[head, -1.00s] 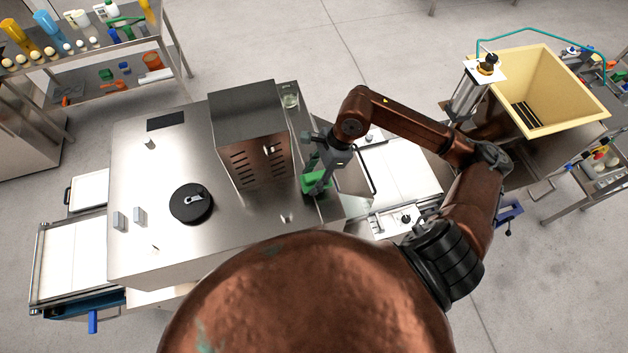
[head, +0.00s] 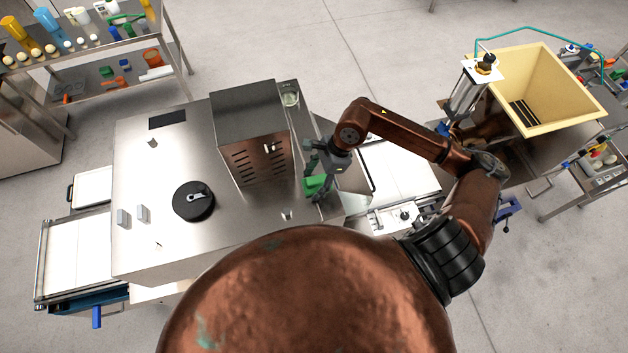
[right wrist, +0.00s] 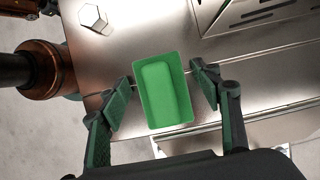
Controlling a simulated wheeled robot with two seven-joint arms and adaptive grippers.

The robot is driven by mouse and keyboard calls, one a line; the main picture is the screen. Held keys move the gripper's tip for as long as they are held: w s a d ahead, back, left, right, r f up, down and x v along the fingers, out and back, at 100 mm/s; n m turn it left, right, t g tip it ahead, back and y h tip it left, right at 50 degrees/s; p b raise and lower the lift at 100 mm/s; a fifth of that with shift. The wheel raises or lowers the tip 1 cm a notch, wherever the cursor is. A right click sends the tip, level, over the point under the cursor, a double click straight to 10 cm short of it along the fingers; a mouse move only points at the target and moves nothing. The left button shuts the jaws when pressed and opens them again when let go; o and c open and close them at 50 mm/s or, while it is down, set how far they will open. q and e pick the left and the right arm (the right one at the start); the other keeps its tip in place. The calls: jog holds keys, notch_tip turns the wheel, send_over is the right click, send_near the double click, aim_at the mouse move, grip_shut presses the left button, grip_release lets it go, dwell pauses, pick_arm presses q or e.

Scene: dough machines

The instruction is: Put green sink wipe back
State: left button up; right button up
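The green sink wipe (head: 314,183) is a small green rectangular piece with raised edges. It is at the right edge of the steel machine's top, beside the vented box. My right gripper (head: 319,186) reaches over it from the right. In the right wrist view the green wipe (right wrist: 165,92) lies between the two fingers of my right gripper (right wrist: 161,78). A narrow gap shows on each side, so the gripper is open around it. What lies directly under the wipe is hidden. My left gripper is not in view.
The steel machine (head: 150,225) carries a vented box (head: 250,130) close left of the gripper and a black round knob (head: 193,201). A white belt (head: 400,170) is on the right. A cream hopper (head: 550,90) stands far right. A shelf of bottles (head: 90,50) is top left.

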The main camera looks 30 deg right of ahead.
jog(key=shift+r, duration=0.1)
jog(key=shift+d+r, duration=0.15)
jog(key=shift+r, duration=0.1)
jog(key=b+v, duration=0.4)
jog(key=v, duration=0.6)
jog(key=shift+d+r, duration=0.1)
jog(key=shift+r, duration=0.15)
jog(key=shift+s+d+r, duration=0.1)
jog(key=shift+d+r, duration=0.05)
jog(key=shift+r, duration=0.35)
